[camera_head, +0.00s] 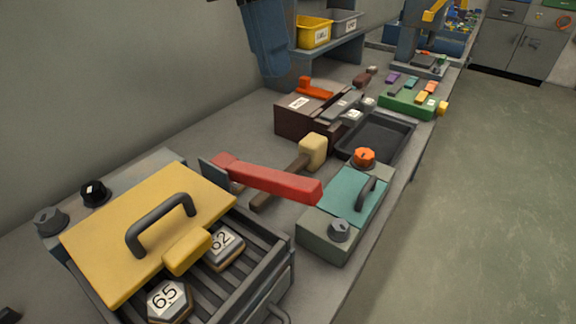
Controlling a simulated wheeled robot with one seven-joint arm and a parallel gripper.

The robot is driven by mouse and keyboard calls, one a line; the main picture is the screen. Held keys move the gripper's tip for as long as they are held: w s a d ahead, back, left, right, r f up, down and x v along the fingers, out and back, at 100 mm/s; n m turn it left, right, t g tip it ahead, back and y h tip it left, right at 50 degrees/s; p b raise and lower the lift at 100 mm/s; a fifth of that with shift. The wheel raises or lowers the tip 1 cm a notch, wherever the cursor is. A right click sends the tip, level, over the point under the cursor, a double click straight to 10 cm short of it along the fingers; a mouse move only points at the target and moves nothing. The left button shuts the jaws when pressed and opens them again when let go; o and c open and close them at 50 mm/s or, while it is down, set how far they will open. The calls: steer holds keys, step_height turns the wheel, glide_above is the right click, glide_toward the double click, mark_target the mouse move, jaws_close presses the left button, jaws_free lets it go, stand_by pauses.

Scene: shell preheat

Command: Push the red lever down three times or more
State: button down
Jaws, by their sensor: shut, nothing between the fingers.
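The red lever (268,180) is a long, thick bar in the middle of the head view. It starts beside a dark grey plate (212,174) at its left end and runs right and toward me, its near end lower in the picture. The near end lies in front of the teal-topped box in the picture; I cannot tell whether it touches it. How the lever is mounted is partly hidden. I see no gripper fingers in this view, and nothing is seen touching the lever.
A yellow lid (150,238) with a dark handle covers part of a slatted grill at the left, with numbered blocks. A teal-topped box (345,205) with knobs stands at right. A wooden mallet (313,151) lies behind the lever. A black tray (376,138) lies beyond.

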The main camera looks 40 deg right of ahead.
mark_target(302, 182)
stand_by(0.3)
steer(key=p+x, duration=0.1)
steer(key=x, duration=1.3)
steer(key=shift+p, duration=0.35)
steer(key=shift+f, duration=0.1)
